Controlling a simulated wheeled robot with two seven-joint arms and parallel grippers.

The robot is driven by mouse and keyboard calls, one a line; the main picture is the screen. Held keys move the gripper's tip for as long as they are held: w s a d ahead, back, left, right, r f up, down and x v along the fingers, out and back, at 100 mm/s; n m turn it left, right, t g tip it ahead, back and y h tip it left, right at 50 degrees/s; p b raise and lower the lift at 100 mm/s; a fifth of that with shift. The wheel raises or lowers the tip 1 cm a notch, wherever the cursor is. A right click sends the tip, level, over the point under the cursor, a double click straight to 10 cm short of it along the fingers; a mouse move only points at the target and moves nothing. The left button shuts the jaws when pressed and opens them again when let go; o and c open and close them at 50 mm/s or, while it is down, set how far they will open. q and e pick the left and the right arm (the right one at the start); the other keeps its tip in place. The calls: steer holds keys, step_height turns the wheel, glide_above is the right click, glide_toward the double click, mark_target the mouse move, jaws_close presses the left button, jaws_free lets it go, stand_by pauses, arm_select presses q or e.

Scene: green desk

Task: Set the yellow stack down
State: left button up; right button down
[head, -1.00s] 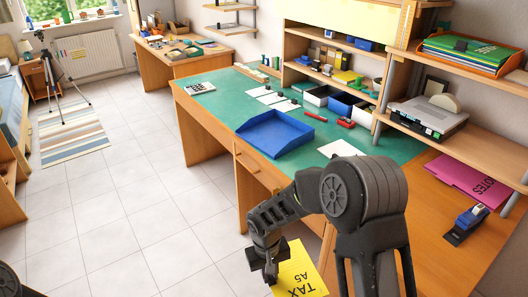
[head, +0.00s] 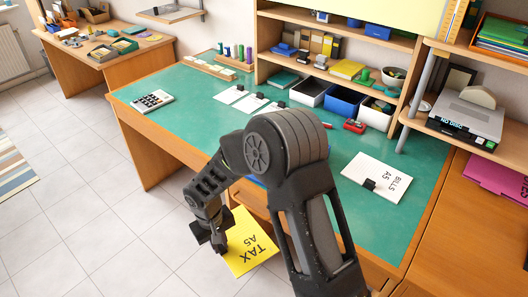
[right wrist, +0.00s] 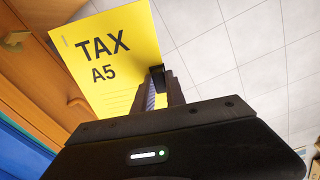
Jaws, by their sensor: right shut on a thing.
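The yellow stack (head: 250,246), marked TAX A5, hangs off the front edge of the desk, above the floor. My right gripper (head: 219,240) is shut on its edge. In the right wrist view the yellow stack (right wrist: 112,45) is pinched near a dark clip by the fingers (right wrist: 160,88). The green desk top (head: 180,120) lies beyond my right arm. My arm covers part of the desk, and only a sliver of the blue tray (head: 256,181) shows behind it. My left gripper is not in view.
A white stack marked BILLS A5 (head: 378,178) lies on the desk's right part. A calculator (head: 152,101) is at the left end. White sheets with clips (head: 232,95), bins (head: 345,102) and a red item (head: 355,126) stand towards the back. Left front desk surface is clear.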

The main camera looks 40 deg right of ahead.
steer(key=shift+w, duration=0.35)
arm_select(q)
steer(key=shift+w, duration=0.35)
arm_select(e)
steer(key=shift+r, duration=0.1)
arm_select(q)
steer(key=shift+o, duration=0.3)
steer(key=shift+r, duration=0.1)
